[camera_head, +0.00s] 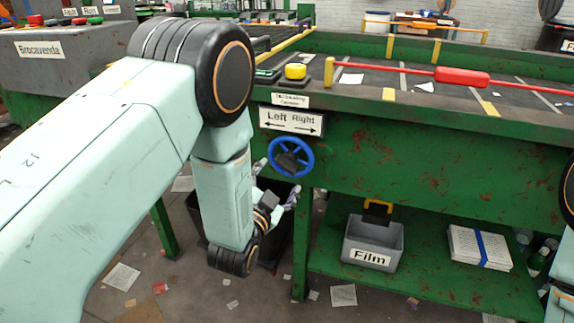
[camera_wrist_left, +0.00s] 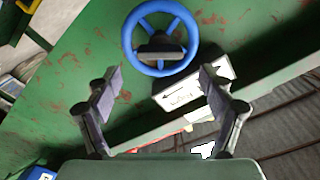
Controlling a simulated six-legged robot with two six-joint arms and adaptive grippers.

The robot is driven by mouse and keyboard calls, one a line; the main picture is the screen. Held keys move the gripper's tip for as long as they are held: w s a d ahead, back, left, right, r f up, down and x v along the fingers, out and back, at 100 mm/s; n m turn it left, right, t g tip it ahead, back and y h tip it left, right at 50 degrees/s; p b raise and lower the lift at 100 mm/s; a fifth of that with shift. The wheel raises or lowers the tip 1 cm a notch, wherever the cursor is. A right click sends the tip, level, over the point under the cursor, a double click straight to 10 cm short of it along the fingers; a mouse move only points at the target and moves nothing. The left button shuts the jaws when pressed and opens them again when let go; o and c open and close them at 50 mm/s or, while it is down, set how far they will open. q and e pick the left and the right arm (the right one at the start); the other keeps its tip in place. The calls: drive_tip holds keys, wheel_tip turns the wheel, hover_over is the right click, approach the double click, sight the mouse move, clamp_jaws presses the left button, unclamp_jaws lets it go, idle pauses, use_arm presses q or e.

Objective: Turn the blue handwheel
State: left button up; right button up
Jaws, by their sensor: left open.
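The blue handwheel (camera_head: 273,157) is mounted on the front of the green belt frame, below the "Left Right" sign (camera_head: 291,121). It has a dark bar across its middle. My left gripper (camera_head: 278,183) is just below and in front of the wheel, partly hidden by my wrist. In the left wrist view the wheel (camera_wrist_left: 129,38) is ahead of the open left fingers (camera_wrist_left: 160,80), above the gap between them in the picture. The fingers look empty and apart from the rim. My right gripper is out of view; only parts of that arm show at the right edge.
A red-handled bar (camera_head: 462,77) crosses above the belt. A yellow button (camera_head: 295,71) sits on the ledge above the wheel. A grey "Film" bin (camera_head: 370,257) and bundled papers (camera_head: 462,249) stand on the lower shelf. A dark bin (camera_head: 272,250) is behind my left wrist.

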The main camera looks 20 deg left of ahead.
sight(284, 166)
use_arm(q)
drive_tip(key=w+b, duration=0.1)
drive_tip(key=w, duration=0.5)
drive_tip(key=shift+w+d+b, duration=0.1)
drive_tip(key=shift+w+b, duration=0.3)
drive_tip(key=shift+c, duration=0.2)
drive_tip(key=c, duration=1.1)
drive_tip(key=n+p, duration=0.2)
drive_tip(key=shift+r+n, duration=0.1)
drive_tip(key=shift+n, duration=0.3)
drive_tip(key=shift+n+p, duration=0.4)
drive_tip(key=shift+n, duration=0.8)
drive_tip(key=o, duration=1.1)
drive_tip(key=shift+o, duration=0.2)
